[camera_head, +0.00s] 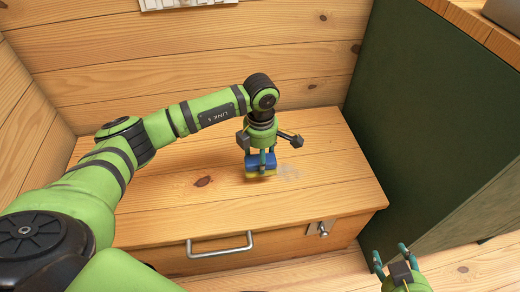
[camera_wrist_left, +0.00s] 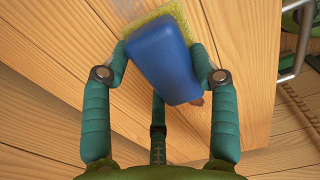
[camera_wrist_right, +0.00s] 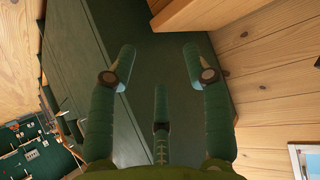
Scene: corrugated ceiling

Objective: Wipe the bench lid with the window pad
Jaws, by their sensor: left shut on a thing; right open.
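The window pad (camera_head: 262,161) is a blue block with a yellow sponge face. My left gripper (camera_head: 262,152) is shut on it and holds it from above, sponge side down, at the lid. In the left wrist view the pad (camera_wrist_left: 165,60) sits between the teal fingers. The bench lid (camera_head: 190,184) is a pale wooden board with knots. A faint greyish smudge (camera_head: 289,171) shows on it just right of the pad. Whether the sponge touches the lid is hard to tell. My right gripper (camera_head: 393,262) is open and empty, low at the right, off the bench.
The bench front has a metal handle (camera_head: 219,247) and a latch (camera_head: 320,229). A dark green cabinet (camera_head: 430,110) stands close on the right. Wooden walls close off the back and left. Much of the lid is clear.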

